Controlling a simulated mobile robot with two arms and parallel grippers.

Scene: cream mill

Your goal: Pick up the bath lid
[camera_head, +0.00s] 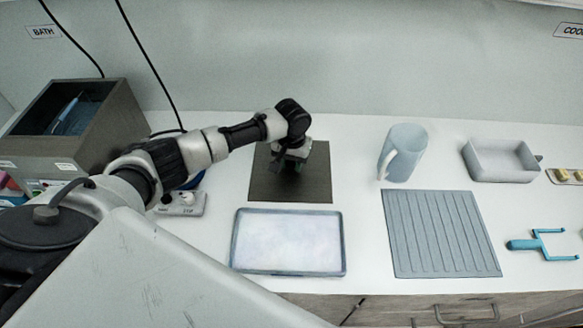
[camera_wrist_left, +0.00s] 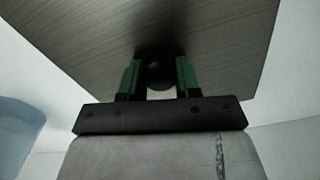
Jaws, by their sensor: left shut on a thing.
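The bath lid, a dark brown flat square plate (camera_head: 262,185), is on or just above the white counter in the middle of the head view. Its grained surface fills the top of the left wrist view (camera_wrist_left: 80,40). My left gripper (camera_head: 290,166) points down over the lid's middle. In the left wrist view its green fingers (camera_wrist_left: 159,76) are shut on the lid's dark round knob (camera_wrist_left: 160,73). I cannot tell whether the lid touches the counter. The bath, a grey-brown box (camera_head: 110,130), stands open at the left with something blue inside. My right gripper is out of view.
In front of the lid lies a pale tray (camera_head: 288,271). To the right are a ribbed grey mat (camera_head: 440,235), a blue-grey jug (camera_head: 405,152), a shallow pan (camera_head: 500,162) and a blue forked tool (camera_head: 540,244). A small switch box (camera_head: 182,204) sits beside my left arm.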

